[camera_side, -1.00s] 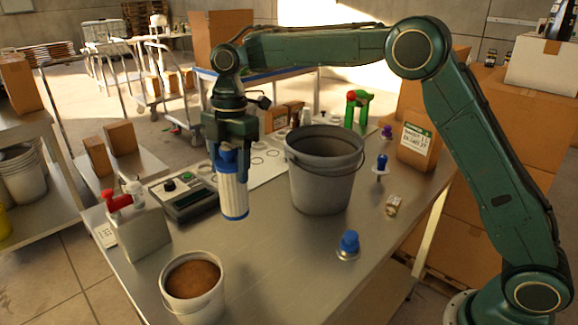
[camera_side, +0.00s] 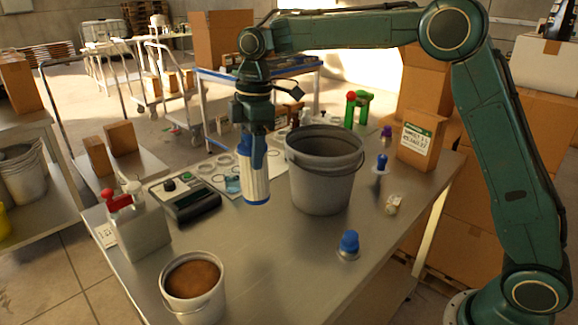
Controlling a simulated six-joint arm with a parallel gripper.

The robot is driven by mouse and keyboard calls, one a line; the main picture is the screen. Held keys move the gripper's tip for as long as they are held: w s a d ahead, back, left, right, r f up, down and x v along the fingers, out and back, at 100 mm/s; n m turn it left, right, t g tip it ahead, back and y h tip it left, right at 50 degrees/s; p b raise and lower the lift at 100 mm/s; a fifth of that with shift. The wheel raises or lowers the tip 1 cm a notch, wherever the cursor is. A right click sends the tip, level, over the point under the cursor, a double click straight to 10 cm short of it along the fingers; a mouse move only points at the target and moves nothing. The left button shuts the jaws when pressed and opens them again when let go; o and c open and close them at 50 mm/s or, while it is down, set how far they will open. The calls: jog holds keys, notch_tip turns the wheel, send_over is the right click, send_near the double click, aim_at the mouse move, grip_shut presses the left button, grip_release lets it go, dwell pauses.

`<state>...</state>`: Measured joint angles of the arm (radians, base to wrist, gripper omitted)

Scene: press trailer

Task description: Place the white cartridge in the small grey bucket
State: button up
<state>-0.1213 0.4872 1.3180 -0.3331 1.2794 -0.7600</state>
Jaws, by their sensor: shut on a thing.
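The white cartridge (camera_side: 255,182) has blue ends and hangs upright from my gripper (camera_side: 253,138). My gripper is shut on its blue top. The cartridge is just left of the grey bucket (camera_side: 322,188), in front of the bucket's left wall in the picture, with its lower end below the rim level. I cannot tell whether it touches the bucket. The bucket stands open on the metal table, with a wire handle on its right side. The part of its inside that shows looks empty; its floor is hidden.
A small pail of brown material (camera_side: 193,288) stands at the front left. A grey box with a red-handled item (camera_side: 138,228) and a control device (camera_side: 185,197) are to the left. A cardboard box (camera_side: 420,140) stands behind right.

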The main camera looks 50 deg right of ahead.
jog(key=shift+s+d+r+m, duration=1.1)
jog(key=shift+d+r+m, duration=1)
jog(key=shift+d, duration=1.8)
jog(key=shift+s+d+r+m, duration=1.05)
jog(key=shift+d+r+m, duration=1.05)
jog(key=shift+d, duration=1.8)
jog(key=w+d+f+n, duration=0.2)
jog(key=d+f+n, duration=0.1)
jog(key=f, duration=0.7)
jog(key=w+d+f+n, duration=0.2)
jog(key=d+f+n, duration=0.1)
jog(key=f, duration=0.7)
jog(key=shift+d, duration=0.9)
jog(key=shift+f, duration=0.15)
